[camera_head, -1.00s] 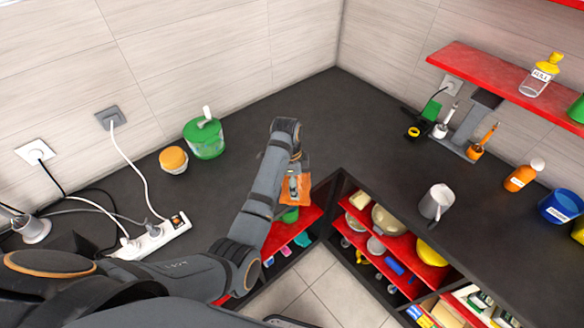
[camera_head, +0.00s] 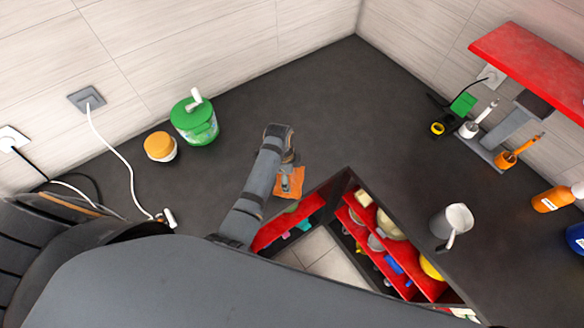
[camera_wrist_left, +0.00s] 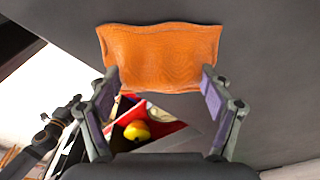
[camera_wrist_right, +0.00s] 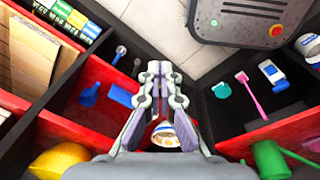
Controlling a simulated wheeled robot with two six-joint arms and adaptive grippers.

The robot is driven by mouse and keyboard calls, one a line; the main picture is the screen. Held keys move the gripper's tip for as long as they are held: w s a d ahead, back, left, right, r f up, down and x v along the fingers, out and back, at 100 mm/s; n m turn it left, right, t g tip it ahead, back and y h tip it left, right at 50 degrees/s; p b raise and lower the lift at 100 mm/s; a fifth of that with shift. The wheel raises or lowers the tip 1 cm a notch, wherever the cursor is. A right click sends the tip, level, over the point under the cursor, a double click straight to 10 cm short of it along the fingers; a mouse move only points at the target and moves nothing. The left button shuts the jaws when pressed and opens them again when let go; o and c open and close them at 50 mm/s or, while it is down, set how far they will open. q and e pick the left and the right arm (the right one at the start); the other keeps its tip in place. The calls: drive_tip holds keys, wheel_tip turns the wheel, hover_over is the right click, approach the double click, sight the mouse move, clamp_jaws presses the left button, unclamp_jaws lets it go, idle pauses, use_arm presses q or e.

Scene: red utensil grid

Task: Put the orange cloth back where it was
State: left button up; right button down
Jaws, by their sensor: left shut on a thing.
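The orange cloth (camera_head: 296,178) is at the inner front edge of the dark counter, close to the corner of the shelf opening. My left gripper (camera_head: 287,184) is at the cloth. In the left wrist view the cloth (camera_wrist_left: 160,45) spreads flat beyond the two fingertips of my left gripper (camera_wrist_left: 160,82), which are on its near side corners. I cannot tell whether the cloth touches the counter or hangs just above it. My right gripper (camera_wrist_right: 161,72) shows only in its wrist view; its fingers are together with nothing seen between them, above the open shelves.
A green tub (camera_head: 196,124) and an orange-lidded jar (camera_head: 160,147) stand at the back left. A metal jug (camera_head: 452,222) stands on the right counter. Red shelves (camera_head: 290,222) with kitchenware lie under the edge. The counter behind the cloth is clear.

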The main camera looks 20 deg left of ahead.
use_arm(q)
drive_tip(key=shift+w+d+f, duration=0.2)
drive_tip(key=shift+w+d, duration=0.05)
drive_tip(key=shift+w, duration=0.1)
drive_tip(key=shift+c, duration=0.4)
drive_tip(key=shift+s+a+r, duration=0.15)
drive_tip(key=shift+s+a, duration=0.05)
drive_tip(key=shift+s, duration=0.45)
drive_tip(key=o, duration=0.9)
drive_tip(key=shift+o, duration=0.8)
drive_tip(key=shift+w, duration=0.25)
wheel_tip(320, 180, up, 12)
drive_tip(key=a, duration=0.1)
drive_tip(key=shift+a, duration=0.2)
use_arm(e)
drive_tip(key=shift+w+d, duration=0.15)
drive_tip(key=shift+d, duration=0.15)
